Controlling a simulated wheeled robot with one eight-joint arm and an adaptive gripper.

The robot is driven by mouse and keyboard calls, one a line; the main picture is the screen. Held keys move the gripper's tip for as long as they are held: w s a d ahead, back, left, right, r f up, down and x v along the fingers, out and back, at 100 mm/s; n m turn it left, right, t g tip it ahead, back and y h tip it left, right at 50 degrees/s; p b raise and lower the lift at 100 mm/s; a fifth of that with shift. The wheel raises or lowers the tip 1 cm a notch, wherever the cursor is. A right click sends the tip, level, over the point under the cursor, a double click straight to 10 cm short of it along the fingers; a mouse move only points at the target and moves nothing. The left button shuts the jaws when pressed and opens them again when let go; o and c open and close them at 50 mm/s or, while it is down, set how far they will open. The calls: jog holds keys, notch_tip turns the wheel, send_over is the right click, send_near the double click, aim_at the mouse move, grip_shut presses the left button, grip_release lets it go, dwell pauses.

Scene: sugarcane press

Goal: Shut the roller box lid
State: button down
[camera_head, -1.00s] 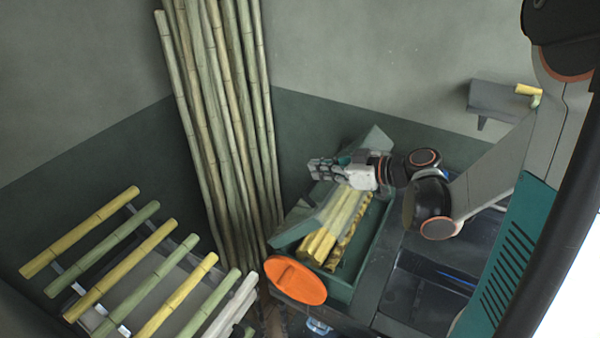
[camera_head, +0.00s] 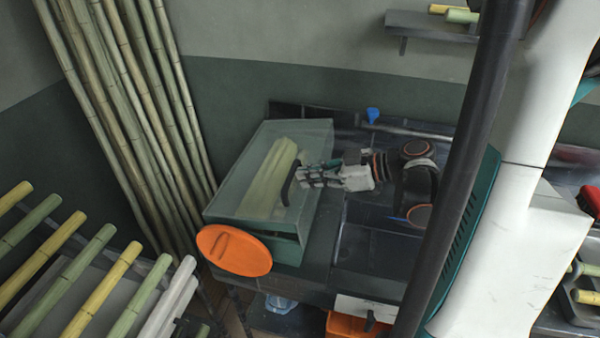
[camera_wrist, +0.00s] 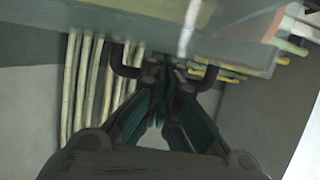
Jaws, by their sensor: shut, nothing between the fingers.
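The roller box (camera_head: 288,251) is a green box on the bench, with yellow-green cane pieces (camera_head: 266,180) inside. Its clear lid (camera_head: 235,195) lies over the top, and the cane shows through it. Whether the lid is fully seated is hard to tell. A dark curved handle (camera_head: 289,184) stands on the lid's right side. My gripper (camera_head: 300,178) is shut and empty, right at the handle; contact is unclear. In the wrist view, the fingertips (camera_wrist: 165,72) are between the ends of the handle (camera_wrist: 122,62), against the lid's glassy pane (camera_wrist: 235,45).
An orange disc (camera_head: 234,250) is on the box's near end. Tall canes (camera_head: 140,100) lean on the wall at left, and a rack of cane pieces (camera_head: 75,265) is at lower left. A wall shelf (camera_head: 430,24) is at upper right.

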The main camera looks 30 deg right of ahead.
jog(key=shift+s+d+f+b, duration=0.2)
jog(key=shift+f+b, duration=0.15)
jog(key=shift+f, duration=0.25)
jog(key=shift+s+d+f+b, duration=0.15)
jog(key=shift+f+b, duration=0.15)
jog(key=shift+f, duration=0.3)
jog(key=shift+w+r, duration=0.1)
